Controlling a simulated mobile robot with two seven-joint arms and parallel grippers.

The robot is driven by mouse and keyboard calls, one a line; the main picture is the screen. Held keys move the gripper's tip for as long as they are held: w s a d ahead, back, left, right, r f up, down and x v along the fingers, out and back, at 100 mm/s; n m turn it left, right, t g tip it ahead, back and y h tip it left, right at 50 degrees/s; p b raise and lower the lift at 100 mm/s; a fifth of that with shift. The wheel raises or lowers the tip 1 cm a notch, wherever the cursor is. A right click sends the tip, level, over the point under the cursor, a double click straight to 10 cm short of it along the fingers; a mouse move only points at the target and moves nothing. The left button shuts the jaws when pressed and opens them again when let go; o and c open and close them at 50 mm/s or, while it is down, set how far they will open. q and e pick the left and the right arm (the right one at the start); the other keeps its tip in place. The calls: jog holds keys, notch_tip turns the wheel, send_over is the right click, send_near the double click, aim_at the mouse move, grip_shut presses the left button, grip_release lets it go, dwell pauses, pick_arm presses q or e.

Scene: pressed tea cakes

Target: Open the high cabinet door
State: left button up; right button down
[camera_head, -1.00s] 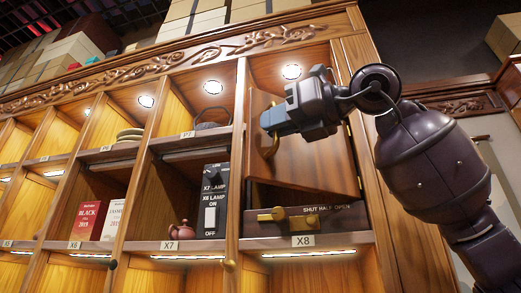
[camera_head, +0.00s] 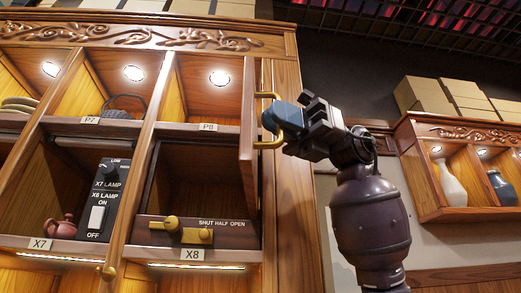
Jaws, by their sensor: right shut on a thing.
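The high cabinet door (camera_head: 248,125) is a brown wooden panel at the right side of the P8 compartment (camera_head: 208,100). It stands swung out, seen nearly edge-on, and the compartment's lit inside shows. The brass handle (camera_head: 268,145) is on the door's outer face, now turned to the right. My right gripper (camera_head: 283,120), with blue fingers, is shut on the handle; the fingers hide part of it. My left gripper is not in view.
A black lamp switch box (camera_head: 104,200) and a teapot (camera_head: 62,228) stand in X7. A shelf with vases (camera_head: 450,185) is at the right.

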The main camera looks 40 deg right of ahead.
jog(key=shift+s+d+g, duration=0.15)
jog(key=shift+d+g, duration=0.2)
jog(key=shift+g, duration=0.05)
jog(key=c, duration=1.2)
grip_release()
jog(key=d, duration=0.7)
jog(key=s+d, duration=0.1)
jog(key=d, duration=0.2)
jog(key=shift+d+b, duration=0.3)
jog(key=shift+d, duration=0.05)
